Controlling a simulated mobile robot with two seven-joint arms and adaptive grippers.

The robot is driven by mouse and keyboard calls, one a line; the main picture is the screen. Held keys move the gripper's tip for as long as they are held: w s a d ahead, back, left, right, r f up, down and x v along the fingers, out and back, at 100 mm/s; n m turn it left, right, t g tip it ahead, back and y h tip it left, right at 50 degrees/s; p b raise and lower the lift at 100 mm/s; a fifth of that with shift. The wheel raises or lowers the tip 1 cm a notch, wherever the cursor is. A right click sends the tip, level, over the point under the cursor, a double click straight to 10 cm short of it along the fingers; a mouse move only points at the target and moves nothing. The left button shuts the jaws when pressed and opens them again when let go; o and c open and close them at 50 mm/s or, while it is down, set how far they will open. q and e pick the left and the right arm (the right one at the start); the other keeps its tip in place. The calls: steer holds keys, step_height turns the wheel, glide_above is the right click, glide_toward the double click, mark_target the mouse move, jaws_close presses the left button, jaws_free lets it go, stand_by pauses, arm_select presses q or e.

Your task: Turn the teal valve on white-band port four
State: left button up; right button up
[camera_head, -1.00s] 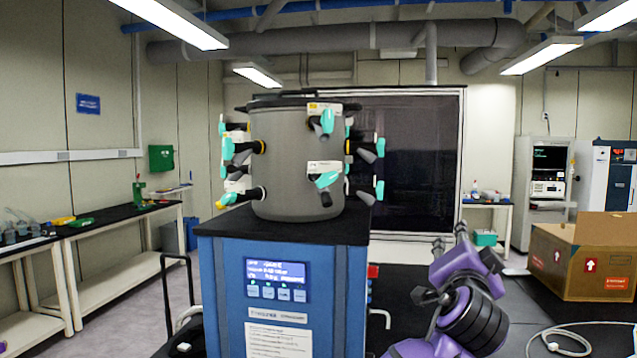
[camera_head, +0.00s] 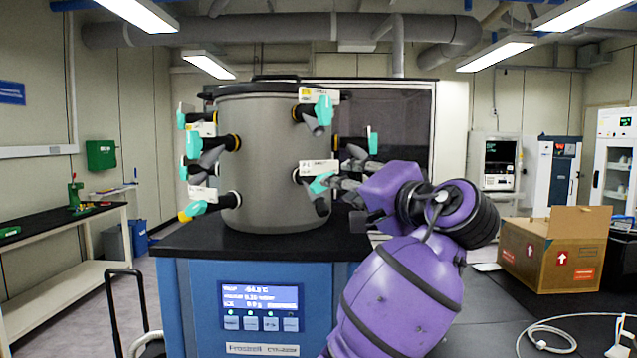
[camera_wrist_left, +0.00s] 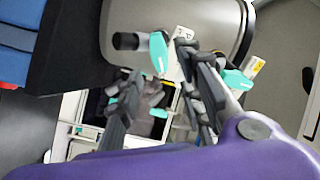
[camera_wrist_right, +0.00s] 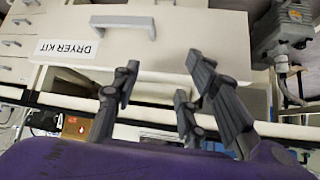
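A grey drum (camera_head: 275,160) carries several ports with teal valves. The lower front port (camera_head: 306,175) has a white tag above it, text too small to read surely, and a tilted teal handle (camera_head: 321,183). In the left wrist view this port (camera_wrist_left: 128,41) shows a white band, with its teal handle (camera_wrist_left: 158,52) just beyond the fingertips. My left gripper (camera_head: 342,184) is beside the handle, on its right; its fingers (camera_wrist_left: 160,62) are apart and empty. Contact cannot be told. My right gripper (camera_wrist_right: 163,66) is open and empty, facing a drawer labelled DRYER KIT.
An upper front valve (camera_head: 323,110) is above the handle, and more valves (camera_head: 193,145) line the drum's left side. The drum stands on a blue cabinet (camera_head: 190,295) with a black top. A cardboard box (camera_head: 552,250) sits at right.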

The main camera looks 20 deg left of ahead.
arm_select(q)
steer(key=x, duration=0.6)
steer(key=shift+w+a, duration=0.2)
steer(key=shift+w, duration=0.05)
arm_select(e)
steer(key=shift+s+d, duration=0.15)
steer(key=shift+d, duration=0.2)
arm_select(q)
jaws_close()
arm_select(e)
steer(key=shift+d, duration=0.2)
